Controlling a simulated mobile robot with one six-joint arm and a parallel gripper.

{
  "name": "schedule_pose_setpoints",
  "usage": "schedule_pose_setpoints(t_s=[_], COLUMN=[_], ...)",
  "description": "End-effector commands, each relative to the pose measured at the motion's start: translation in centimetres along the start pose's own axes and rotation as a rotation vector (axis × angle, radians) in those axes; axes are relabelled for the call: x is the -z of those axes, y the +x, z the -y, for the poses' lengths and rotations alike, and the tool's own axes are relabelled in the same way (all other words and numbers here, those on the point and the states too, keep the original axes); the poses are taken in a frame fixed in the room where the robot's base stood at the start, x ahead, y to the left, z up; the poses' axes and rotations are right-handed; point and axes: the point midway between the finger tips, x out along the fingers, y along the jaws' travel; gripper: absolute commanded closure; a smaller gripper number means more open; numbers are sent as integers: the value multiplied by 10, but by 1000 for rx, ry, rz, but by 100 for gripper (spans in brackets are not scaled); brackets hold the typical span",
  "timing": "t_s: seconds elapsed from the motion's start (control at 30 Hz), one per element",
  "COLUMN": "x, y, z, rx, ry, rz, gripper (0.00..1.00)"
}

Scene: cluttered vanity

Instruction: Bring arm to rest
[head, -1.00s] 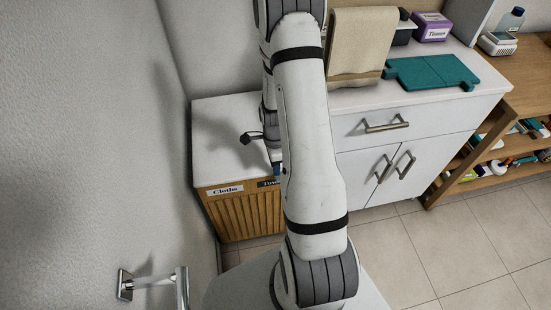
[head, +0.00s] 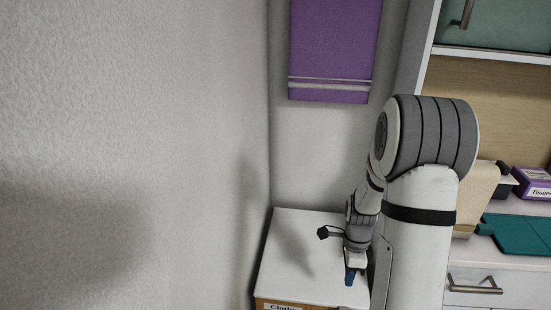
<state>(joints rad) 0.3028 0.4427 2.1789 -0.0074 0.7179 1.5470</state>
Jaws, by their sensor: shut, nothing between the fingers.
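My arm rises on the right in the head view and bends down toward a white-topped cabinet (head: 295,255). My gripper (head: 350,277) points down over the right part of this top. It is shut, with nothing seen in it. I cannot tell how high it is above the top. Part of the counter to the right is hidden behind my arm.
A purple towel (head: 332,45) hangs on the back wall. Right of my arm are a beige towel (head: 478,195), a teal folded item (head: 520,234), a purple tissue box (head: 533,183) and a drawer handle (head: 474,287). A bare wall (head: 130,120) stands close on the left.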

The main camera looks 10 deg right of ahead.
Motion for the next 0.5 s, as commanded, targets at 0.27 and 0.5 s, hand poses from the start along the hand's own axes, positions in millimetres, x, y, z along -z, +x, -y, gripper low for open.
schedule_pose_setpoints(t_s=[0.27, 0.5], x=[-21, -47], y=[-57, -121], z=[-24, -71], rx=[81, 178], ry=[-321, -797], rz=[-22, -81], gripper=[100, 100])
